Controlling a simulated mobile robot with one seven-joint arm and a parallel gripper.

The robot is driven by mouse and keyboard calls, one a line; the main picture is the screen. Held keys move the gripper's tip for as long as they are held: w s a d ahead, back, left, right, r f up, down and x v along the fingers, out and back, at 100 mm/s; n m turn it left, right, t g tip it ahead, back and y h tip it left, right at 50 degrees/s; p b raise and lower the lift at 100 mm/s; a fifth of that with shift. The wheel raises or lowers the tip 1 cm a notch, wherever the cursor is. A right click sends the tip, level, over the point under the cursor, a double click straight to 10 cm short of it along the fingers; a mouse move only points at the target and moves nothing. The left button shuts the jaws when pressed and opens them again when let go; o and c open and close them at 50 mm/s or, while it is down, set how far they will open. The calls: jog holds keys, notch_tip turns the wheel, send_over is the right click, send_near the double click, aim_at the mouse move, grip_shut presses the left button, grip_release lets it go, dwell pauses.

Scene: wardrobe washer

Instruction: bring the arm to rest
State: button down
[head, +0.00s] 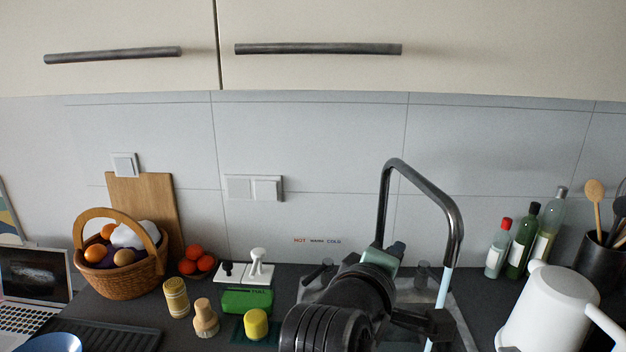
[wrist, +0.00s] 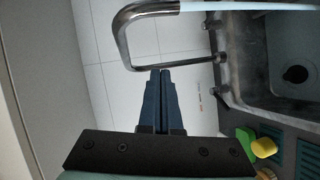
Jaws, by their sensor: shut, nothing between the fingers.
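My gripper (wrist: 160,74) is shut and empty in the wrist view, its two dark fingers lying together. In the head view my dark arm reaches in from the bottom edge in front of the sink, and its fingers are hard to make out. The tall metal faucet (head: 456,215) stands beside the arm, with a pale blue stream below its spout. In the wrist view the faucet (wrist: 121,38) curves just beyond the fingertips; I cannot tell the exact gap.
A white kettle (head: 548,310) and several bottles (head: 521,240) stand at right. A fruit basket (head: 125,280), a yellow sponge-like piece (head: 256,323) and a green box (head: 247,300) are at left. Cabinets (head: 330,25) hang above. The sink (wrist: 250,60) lies right in the wrist view.

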jog(key=s+a+r+m+t+y, duration=0.1)
jog(key=s+a+r+m+t, duration=0.25)
jog(key=r, duration=0.55)
jog(key=s+a+r+m+t+y, duration=0.25)
jog(key=r+t, duration=0.25)
jog(key=r, duration=0.5)
jog(key=s+a+r+m+t+y, duration=0.2)
jog(key=s+a+r, duration=0.1)
jog(key=s+r, duration=0.2)
jog(key=s+a+r+m+t+y, duration=0.1)
jog(key=s+a+r+m+t, duration=0.1)
jog(key=s+r, duration=0.4)
jog(key=shift+s+a+r+t+y, duration=0.4)
jog(key=shift+s+t, duration=0.2)
jog(key=shift+t, duration=0.25)
jog(key=c, duration=1.5)
grip_release()
jog(key=shift+f, duration=0.15)
jog(key=shift+c, duration=0.2)
